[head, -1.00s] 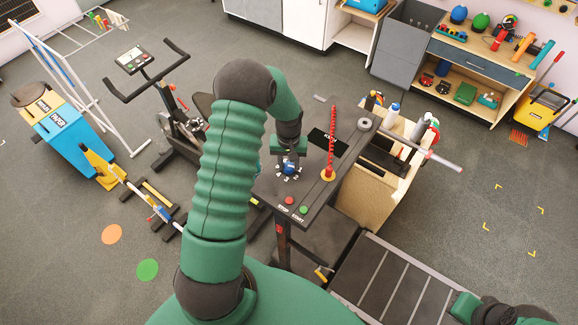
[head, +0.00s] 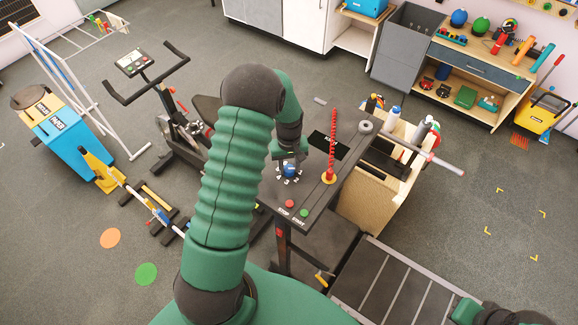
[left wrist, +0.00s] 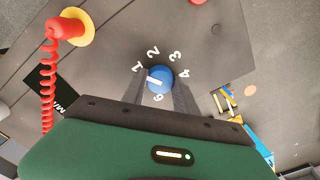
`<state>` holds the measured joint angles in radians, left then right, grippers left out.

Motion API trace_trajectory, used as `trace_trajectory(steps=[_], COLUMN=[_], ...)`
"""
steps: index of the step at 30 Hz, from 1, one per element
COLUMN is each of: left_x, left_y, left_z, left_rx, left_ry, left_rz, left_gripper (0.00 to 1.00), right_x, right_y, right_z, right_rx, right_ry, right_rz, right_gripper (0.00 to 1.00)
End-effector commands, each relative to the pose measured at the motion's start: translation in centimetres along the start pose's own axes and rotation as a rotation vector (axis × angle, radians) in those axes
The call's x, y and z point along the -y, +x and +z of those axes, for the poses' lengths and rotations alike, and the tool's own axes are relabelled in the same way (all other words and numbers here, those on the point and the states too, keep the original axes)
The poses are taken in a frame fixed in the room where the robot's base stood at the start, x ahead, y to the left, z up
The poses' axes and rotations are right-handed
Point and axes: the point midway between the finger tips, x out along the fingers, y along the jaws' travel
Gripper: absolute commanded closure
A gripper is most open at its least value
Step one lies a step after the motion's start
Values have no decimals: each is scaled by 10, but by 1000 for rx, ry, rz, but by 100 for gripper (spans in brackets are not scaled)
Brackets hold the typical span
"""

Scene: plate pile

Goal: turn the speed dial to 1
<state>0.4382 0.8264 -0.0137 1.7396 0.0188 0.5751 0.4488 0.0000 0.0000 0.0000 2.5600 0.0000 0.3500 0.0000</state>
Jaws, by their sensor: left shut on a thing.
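The speed dial is a blue round knob (left wrist: 165,75) with a white pointer bar, set in a dark console (left wrist: 110,50) in the left wrist view. White numbers 1, 2, 3, 4 and 6 show around it; others are hidden by the fingers. The pointer aims left and slightly up, close to the 1. My left gripper (left wrist: 160,82) is shut on the dial, one finger on each side. In the head view the dial (head: 289,170) shows below my left gripper (head: 287,158). My right gripper is out of view; only part of that arm shows.
A red coiled cord (head: 332,145) on a yellow base stands right of the dial. Red (head: 290,203) and green (head: 304,213) buttons sit at the console's near edge. A treadmill belt (head: 390,290) lies in front; an exercise bike (head: 150,90) stands at left.

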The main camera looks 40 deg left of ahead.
Motion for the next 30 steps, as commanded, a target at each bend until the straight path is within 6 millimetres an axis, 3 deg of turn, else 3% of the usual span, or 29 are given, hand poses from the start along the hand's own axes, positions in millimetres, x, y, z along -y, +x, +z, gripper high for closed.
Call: trace_trajectory(steps=[1,5,17,20,30], left_x=[0,0,0,0,-1], left_y=[1,1,-7,-24,-122], left_z=[1,1,-1,-1,-2], left_rx=[3,2,-3,-5,-4], left_ry=[-2,-1,0,1,2], left_rz=[0,0,2,3,3], left_gripper=[61,44,43,43,43], right_x=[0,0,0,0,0], right_y=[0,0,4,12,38], right_z=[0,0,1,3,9], right_rx=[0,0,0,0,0], right_ry=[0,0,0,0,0], right_rz=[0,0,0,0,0], right_gripper=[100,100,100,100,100])
